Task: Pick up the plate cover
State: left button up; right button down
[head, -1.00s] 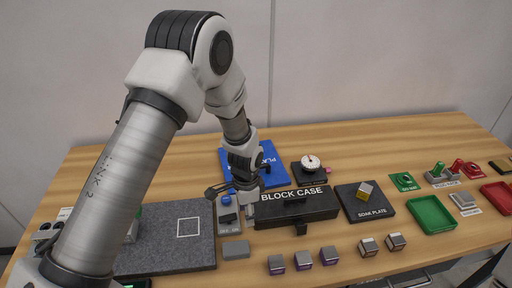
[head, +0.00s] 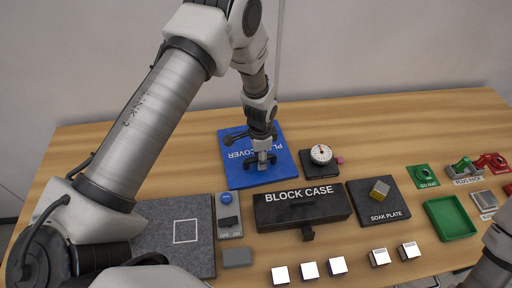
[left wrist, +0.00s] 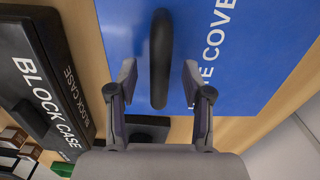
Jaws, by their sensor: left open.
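The plate cover (head: 236,174) is a flat blue panel with white lettering lying at the back middle of the table. My left gripper (head: 262,165) is over it, pointing down, and hides part of the lettering. In the left wrist view the plate cover (left wrist: 250,75) fills most of the picture, with a dark bar-shaped handle (left wrist: 161,55) on it. My left gripper (left wrist: 159,85) is open, with one finger on each side of the handle in the picture. I cannot tell whether the fingertips are level with the handle or still above it. My right gripper is out of view.
The black block case (head: 300,211) stands just in front of the plate cover. A dial device (head: 320,155) is to its right, and a switch box (head: 228,217) is in front left. The soak plate (head: 375,205) holds a block. Several small blocks line the front edge.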

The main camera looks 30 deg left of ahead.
pick_arm(q)
jog(key=shift+w+a+f, duration=0.15)
jog(key=shift+w+f, duration=0.1)
jog(key=shift+f, duration=0.35)
jog(key=shift+s+r, duration=0.1)
jog(key=shift+s+d+r, duration=0.15)
jog(key=shift+s+d, duration=0.05)
jog(key=c, duration=0.5)
grip_shut()
